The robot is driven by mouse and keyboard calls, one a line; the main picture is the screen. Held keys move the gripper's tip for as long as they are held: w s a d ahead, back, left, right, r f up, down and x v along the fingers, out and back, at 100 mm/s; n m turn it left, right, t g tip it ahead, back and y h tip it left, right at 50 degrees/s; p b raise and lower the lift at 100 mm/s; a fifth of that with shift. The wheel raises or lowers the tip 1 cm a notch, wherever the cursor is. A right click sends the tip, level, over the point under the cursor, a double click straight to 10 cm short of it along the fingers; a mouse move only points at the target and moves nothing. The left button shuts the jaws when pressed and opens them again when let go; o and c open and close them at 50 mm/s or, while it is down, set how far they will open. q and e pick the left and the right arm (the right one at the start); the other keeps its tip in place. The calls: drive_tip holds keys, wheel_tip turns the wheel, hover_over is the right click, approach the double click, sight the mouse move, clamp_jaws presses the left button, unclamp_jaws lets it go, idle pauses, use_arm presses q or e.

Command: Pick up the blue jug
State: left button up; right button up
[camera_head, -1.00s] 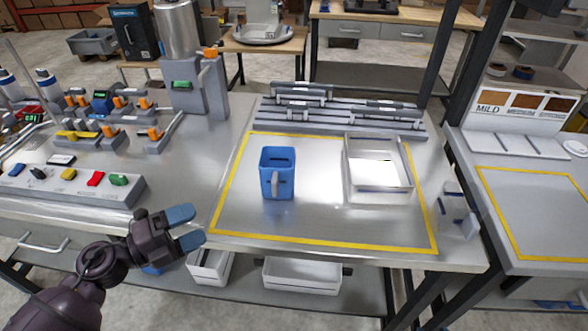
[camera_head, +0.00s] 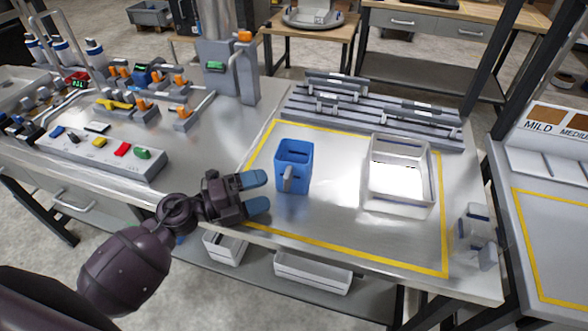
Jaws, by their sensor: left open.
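The blue jug (camera_head: 294,160) stands upright on the metal table (camera_head: 330,206), inside the yellow-taped area near its left side. My left gripper (camera_head: 258,192) is open and empty, with blue fingertips pointing right toward the jug. My right gripper is not in view.
A white rectangular tray (camera_head: 428,196) stands right of the jug. Grey slotted rails (camera_head: 375,116) lie behind. A button panel (camera_head: 98,156) and a dispenser (camera_head: 218,70) are at the left.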

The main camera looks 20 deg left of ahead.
sight(284, 182)
use_arm(q)
drive_tip(key=x, duration=0.4)
drive_tip(key=shift+w+r+p, duration=0.15)
drive_tip(key=shift+w+p, duration=0.15)
drive_tip(key=shift+w, duration=0.15)
drive_tip(key=shift+w+d, duration=0.25)
drive_tip(key=shift+d, duration=0.15)
drive_tip(key=c, duration=1)
